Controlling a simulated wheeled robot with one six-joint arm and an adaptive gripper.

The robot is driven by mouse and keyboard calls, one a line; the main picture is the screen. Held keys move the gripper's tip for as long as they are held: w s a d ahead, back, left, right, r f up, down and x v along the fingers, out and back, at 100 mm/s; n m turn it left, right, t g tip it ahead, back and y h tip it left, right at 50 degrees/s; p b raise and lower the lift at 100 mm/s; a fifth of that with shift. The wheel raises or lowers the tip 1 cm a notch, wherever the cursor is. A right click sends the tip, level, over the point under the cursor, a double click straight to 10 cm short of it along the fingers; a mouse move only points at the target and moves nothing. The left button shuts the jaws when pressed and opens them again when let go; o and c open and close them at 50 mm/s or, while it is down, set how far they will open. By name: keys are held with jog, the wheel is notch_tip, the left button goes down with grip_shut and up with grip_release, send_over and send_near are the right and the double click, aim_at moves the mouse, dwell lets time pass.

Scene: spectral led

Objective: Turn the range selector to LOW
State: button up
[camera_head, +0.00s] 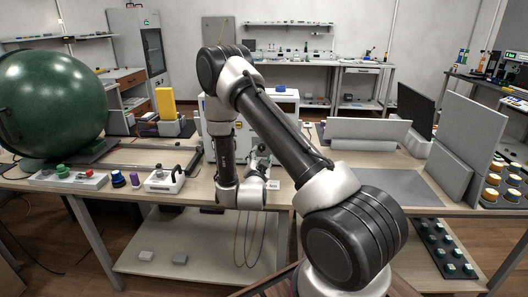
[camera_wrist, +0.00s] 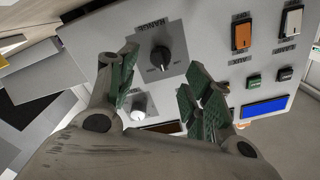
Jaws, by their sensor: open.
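In the wrist view the range selector (camera_wrist: 160,58) is a black knob on a grey plate lettered RANGE, on a white panel (camera_wrist: 205,40). The small position marks around it are too small to read, so its setting is unclear. My gripper (camera_wrist: 163,62) is open, with its green-padded fingers on either side of the knob in the picture. I cannot tell whether they touch it. In the head view my arm partly covers the white instrument (camera_head: 270,122), and the selector cannot be made out there.
The panel also has a smaller light knob (camera_wrist: 143,106), an orange rocker switch (camera_wrist: 242,36), a white rocker switch (camera_wrist: 292,21), green (camera_wrist: 253,81) and black (camera_wrist: 285,74) buttons, and a blue display (camera_wrist: 264,107). A large green sphere (camera_head: 50,105) stands left on the bench.

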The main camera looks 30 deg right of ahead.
jog(key=x, duration=0.6)
jog(key=c, duration=1)
